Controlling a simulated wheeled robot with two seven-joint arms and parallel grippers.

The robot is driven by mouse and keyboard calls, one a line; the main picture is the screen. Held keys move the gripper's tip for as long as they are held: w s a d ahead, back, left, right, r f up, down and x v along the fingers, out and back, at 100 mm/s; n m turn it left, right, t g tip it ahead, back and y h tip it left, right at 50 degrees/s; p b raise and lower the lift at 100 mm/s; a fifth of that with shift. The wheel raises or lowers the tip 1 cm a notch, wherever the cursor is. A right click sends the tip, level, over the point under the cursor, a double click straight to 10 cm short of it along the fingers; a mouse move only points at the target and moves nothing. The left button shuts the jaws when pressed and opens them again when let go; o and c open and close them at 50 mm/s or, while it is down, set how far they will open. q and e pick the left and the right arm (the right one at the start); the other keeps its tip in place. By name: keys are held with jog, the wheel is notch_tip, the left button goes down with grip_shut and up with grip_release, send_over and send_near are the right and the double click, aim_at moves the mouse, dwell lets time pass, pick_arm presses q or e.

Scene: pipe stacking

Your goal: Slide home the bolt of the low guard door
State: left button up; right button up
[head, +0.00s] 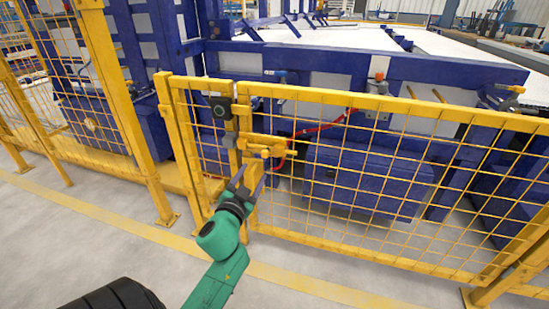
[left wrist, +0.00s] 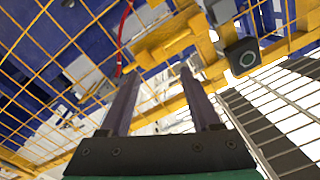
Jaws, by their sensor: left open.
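The low guard door (head: 400,107) is a yellow frame with yellow mesh. Its yellow bolt (head: 265,147) sits on the door's left edge, beside the post; it also shows in the left wrist view (left wrist: 166,38). I cannot tell how far the bolt reaches across the gap. My left gripper (head: 246,178) is open and empty, just below and in front of the bolt. In the left wrist view its two fingers (left wrist: 160,72) stand apart and point toward the bolt, with nothing between them. My right gripper is not in view.
A black box with a ring mark (head: 220,107) is on the fence left of the bolt. Yellow mesh fence (head: 120,120) continues to the left. Behind the door are blue machine frames (head: 365,180) and a red cable (head: 322,127). The grey floor in front is clear.

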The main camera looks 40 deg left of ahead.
aim_at(264, 155)
pick_arm(q)
jog(key=b+x, duration=0.1)
jog(key=x, duration=1)
jog(key=shift+w, duration=0.25)
grip_shut()
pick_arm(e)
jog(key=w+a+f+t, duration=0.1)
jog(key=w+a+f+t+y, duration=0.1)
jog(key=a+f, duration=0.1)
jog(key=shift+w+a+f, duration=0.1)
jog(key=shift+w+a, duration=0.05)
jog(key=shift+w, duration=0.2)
